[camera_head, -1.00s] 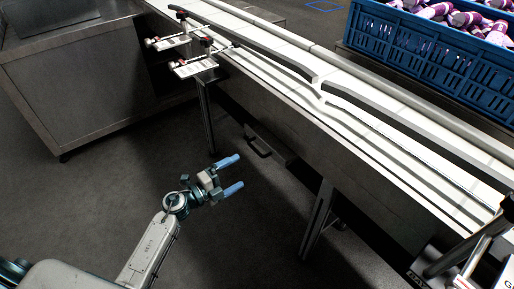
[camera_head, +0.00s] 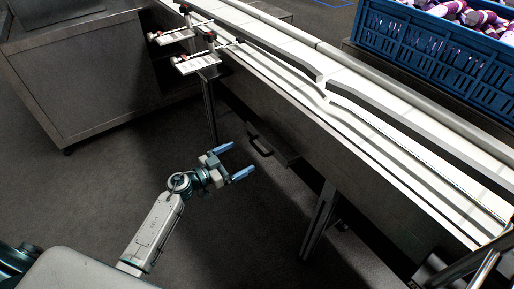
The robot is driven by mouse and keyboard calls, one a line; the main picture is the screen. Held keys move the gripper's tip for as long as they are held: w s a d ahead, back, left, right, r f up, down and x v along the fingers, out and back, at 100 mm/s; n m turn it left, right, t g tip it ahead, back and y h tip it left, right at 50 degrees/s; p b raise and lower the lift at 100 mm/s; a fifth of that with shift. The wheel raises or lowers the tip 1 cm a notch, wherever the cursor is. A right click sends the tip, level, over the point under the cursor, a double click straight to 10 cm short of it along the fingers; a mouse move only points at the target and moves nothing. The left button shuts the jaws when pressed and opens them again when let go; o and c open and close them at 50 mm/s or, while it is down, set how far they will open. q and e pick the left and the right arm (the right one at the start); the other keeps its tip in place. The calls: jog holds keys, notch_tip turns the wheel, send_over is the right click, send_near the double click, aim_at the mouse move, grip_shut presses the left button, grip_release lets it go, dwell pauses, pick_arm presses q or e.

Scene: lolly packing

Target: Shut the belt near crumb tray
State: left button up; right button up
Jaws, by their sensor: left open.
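The white belt (camera_head: 290,85) runs diagonally from the upper left to the lower right on a metal frame. Under its near side is a dark tray-like part (camera_head: 280,150) with a black handle (camera_head: 259,139) at its left end; this looks like the crumb tray. How far it stands out from the frame is hard to tell. My left gripper (camera_head: 243,157) is open and empty, with its two blue fingers pointing right toward the handle. In the picture it is a little left of and below the handle, apart from it. My right gripper is not in view.
A blue crate (camera_head: 435,52) of purple-and-white packs stands beyond the belt. Two small brackets with rods (camera_head: 196,62) sit at the belt's near left side. Support legs (camera_head: 319,220) stand under the belt. A metal cabinet (camera_head: 85,85) is at left. The floor around my left arm is clear.

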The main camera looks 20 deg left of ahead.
aim_at(257, 147)
pick_arm(q)
jog(key=x, duration=0.8)
jog(key=shift+w+d+b, duration=0.1)
jog(key=shift+b, duration=0.3)
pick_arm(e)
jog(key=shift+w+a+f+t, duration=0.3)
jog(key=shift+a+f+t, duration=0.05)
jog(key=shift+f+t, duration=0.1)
